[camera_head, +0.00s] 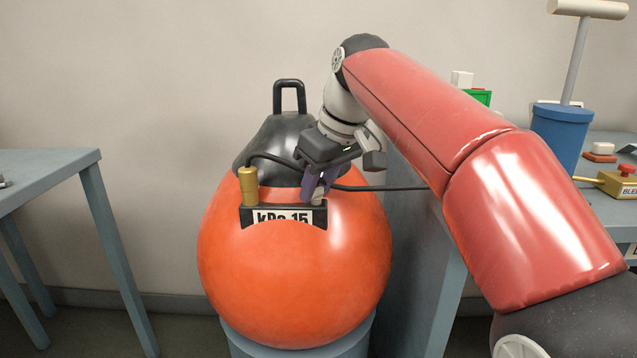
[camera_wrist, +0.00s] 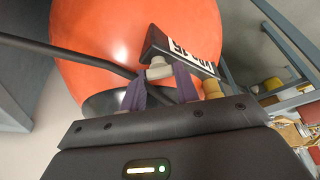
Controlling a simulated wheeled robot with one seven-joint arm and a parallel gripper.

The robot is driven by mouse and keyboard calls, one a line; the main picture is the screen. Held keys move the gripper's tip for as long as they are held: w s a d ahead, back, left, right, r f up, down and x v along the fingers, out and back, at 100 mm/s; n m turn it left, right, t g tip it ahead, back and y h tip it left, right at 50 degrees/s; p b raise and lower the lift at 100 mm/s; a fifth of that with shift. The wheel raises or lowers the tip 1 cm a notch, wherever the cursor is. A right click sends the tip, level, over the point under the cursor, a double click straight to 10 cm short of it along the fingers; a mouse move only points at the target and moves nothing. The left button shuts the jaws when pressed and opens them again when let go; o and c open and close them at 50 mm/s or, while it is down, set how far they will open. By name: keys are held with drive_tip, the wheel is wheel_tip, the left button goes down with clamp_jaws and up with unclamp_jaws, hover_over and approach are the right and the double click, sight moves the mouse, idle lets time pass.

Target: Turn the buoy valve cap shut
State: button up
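The buoy (camera_head: 290,265) is a large orange ball with a black top and a loop handle, standing on a round grey-blue base. A small pale valve cap (camera_head: 317,197) stands at its upper front, by the right end of a black-framed kPa 15 readout. In the wrist view the pale cap (camera_wrist: 159,70) sits between the purple fingertips. My gripper (camera_head: 319,185) reaches down from the upper right. Its fingers (camera_wrist: 160,82) appear to press on both sides of the cap, which they partly hide.
A brass fitting (camera_head: 248,186) with a black hose stands left of the readout (camera_head: 285,216). The hose runs right behind my gripper. A table (camera_head: 50,175) is at left. A right-hand bench holds a blue cylinder with a T-handled pump (camera_head: 562,135) and a yellow box with a red button (camera_head: 620,180).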

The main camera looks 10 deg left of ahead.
drive_tip(key=shift+c, duration=0.2)
drive_tip(key=shift+s+r+m+p, duration=0.1)
drive_tip(key=shift+r+m+p, duration=0.05)
drive_tip(key=shift+m+p, duration=0.5)
drive_tip(key=m+t+h+p, duration=0.1)
drive_tip(key=m+p, duration=0.1)
drive_tip(key=m, duration=0.1)
drive_tip(key=shift+a+m, duration=0.1)
drive_tip(key=shift+m, duration=0.15)
drive_tip(key=m+h, duration=0.1)
drive_tip(key=m, duration=0.1)
drive_tip(key=m+t, duration=0.1)
drive_tip(key=m, duration=0.1)
drive_tip(key=shift+a+m+h+p, duration=0.1)
drive_tip(key=shift+m+h+p, duration=0.2)
drive_tip(key=shift+h, duration=0.1)
drive_tip(key=o, duration=0.7)
drive_tip(key=shift+s, duration=0.1)
drive_tip(key=v, duration=0.7)
drive_tip(key=shift+s+r, duration=0.2)
